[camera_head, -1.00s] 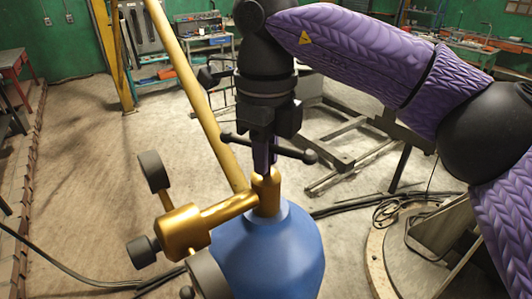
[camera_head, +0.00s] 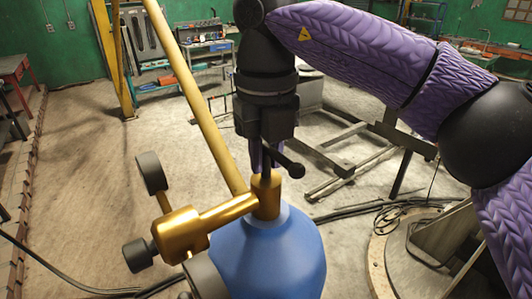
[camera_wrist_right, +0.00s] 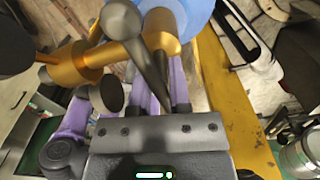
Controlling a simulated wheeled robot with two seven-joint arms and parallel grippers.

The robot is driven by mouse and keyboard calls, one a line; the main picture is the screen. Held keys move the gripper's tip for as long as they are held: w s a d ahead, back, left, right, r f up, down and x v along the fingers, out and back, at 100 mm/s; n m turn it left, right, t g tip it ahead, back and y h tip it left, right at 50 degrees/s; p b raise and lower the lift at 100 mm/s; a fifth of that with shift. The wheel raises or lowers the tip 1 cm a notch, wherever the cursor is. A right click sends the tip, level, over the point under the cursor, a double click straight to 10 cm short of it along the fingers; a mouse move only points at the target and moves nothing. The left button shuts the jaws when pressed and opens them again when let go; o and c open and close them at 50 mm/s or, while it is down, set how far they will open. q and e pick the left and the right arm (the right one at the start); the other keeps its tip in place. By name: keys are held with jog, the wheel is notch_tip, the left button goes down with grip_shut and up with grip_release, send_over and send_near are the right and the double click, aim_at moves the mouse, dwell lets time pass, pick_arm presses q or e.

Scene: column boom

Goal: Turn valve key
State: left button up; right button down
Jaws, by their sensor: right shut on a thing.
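The valve key, a dark bar with ball ends (camera_head: 295,170), sits on top of the brass valve (camera_head: 268,197) of a blue cylinder (camera_head: 268,258). My right gripper (camera_head: 264,160) points down from above and is shut on the key. In the right wrist view the key (camera_wrist_right: 145,60) slants between the purple fingers (camera_wrist_right: 167,85), above the brass valve (camera_wrist_right: 160,28). My left gripper is not in view.
A brass regulator (camera_head: 180,232) with dark round gauges (camera_head: 151,173) juts left from the valve. A yellow post (camera_head: 205,110) slants behind the cylinder. Black cables (camera_head: 360,210) lie on the floor. Open floor (camera_head: 80,180) lies to the left.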

dwell(0.4)
jog(key=c, duration=0.6)
grip_release()
notch_tip(320, 180, up, 10)
jog(key=p, duration=0.2)
jog(key=shift+p, duration=0.35)
